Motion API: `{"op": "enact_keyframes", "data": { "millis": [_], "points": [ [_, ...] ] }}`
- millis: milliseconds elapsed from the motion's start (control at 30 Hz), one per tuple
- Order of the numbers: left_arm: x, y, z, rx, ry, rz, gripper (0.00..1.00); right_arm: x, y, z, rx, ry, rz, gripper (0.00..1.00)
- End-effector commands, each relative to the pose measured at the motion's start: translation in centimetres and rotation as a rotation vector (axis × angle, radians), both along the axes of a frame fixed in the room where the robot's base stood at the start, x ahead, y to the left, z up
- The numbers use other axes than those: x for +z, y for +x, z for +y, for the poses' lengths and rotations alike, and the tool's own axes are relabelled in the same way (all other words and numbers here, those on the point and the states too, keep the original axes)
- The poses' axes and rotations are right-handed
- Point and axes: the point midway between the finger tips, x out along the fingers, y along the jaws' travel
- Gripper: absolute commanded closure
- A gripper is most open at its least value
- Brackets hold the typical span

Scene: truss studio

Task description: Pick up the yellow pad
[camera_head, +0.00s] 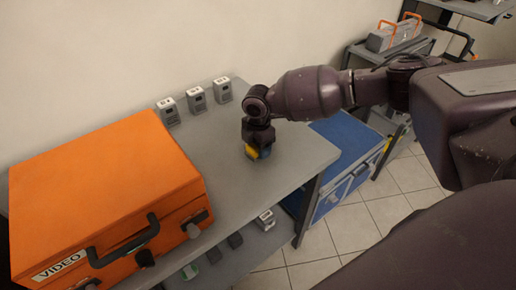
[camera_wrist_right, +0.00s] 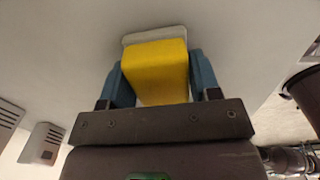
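The yellow pad (camera_wrist_right: 155,72) is a blocky yellow piece with a pale grey-white plate behind its far edge in the right wrist view. It sits between the two blue fingers of my right gripper (camera_wrist_right: 162,82), which press against its sides. In the head view the yellow pad (camera_head: 251,152) shows as a small patch at the fingertips of my right gripper (camera_head: 259,153), over the grey table (camera_head: 215,150). The gripper points down and hides part of the pad. I cannot tell whether the pad touches the tabletop. My left gripper is out of view.
A large orange case (camera_head: 105,190) labelled VIDEO fills the table's left side. Several small grey devices (camera_head: 196,99) stand along the wall. A blue case (camera_head: 345,150) stands right of the table. The tabletop around the gripper is clear.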

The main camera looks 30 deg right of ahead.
Motion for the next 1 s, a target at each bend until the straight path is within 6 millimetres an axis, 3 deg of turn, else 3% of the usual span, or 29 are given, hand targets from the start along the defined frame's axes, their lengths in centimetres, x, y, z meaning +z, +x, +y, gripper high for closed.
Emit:
{"op": "enact_keyframes", "data": {
  "millis": [300,467,667,1000],
  "points": [
    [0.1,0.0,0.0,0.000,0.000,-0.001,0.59,0.1,0.0,0.0,0.000,0.000,-0.001,0.67],
    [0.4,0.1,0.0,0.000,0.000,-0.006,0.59,1.4,0.1,0.0,-0.001,0.001,-0.004,0.67],
    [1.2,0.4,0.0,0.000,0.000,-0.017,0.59,5.5,0.1,0.0,0.000,0.001,-0.007,0.67],
    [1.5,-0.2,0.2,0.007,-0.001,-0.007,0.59,14.2,0.1,0.0,0.000,0.001,-0.006,0.67]
  ]
}}
